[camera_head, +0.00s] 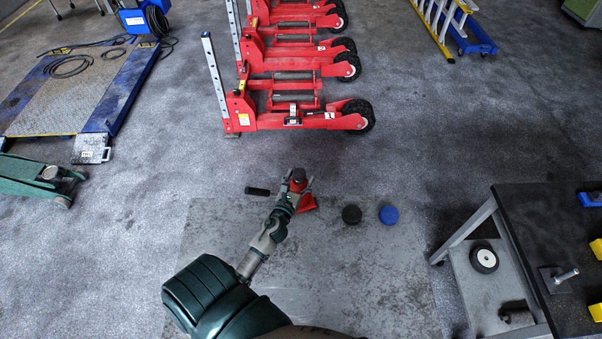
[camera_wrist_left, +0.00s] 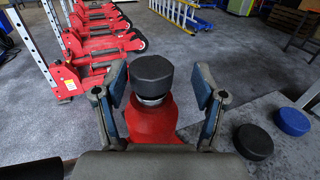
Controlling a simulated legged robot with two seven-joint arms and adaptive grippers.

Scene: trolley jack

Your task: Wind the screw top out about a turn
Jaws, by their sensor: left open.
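A red jack (camera_head: 306,203) stands on the grey floor plate in the head view. Its black round screw top (camera_wrist_left: 152,74) sits above a short silver collar (camera_wrist_left: 152,100) and the red body (camera_wrist_left: 152,121) in the left wrist view. My left gripper (camera_head: 298,181) is open at the jack's top. In the wrist view its two fingers (camera_wrist_left: 159,80) stand on either side of the screw top, with a visible gap on each side. The gripper hides part of the jack in the head view. My right gripper is not in view.
A black disc (camera_head: 351,214) and a blue disc (camera_head: 389,214) lie right of the jack. A black handle (camera_head: 258,191) points left. Red wheeled lifting units (camera_head: 290,118) stand beyond. A dark-topped bench (camera_head: 545,240) is at the right. The plate (camera_head: 370,275) is mostly clear.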

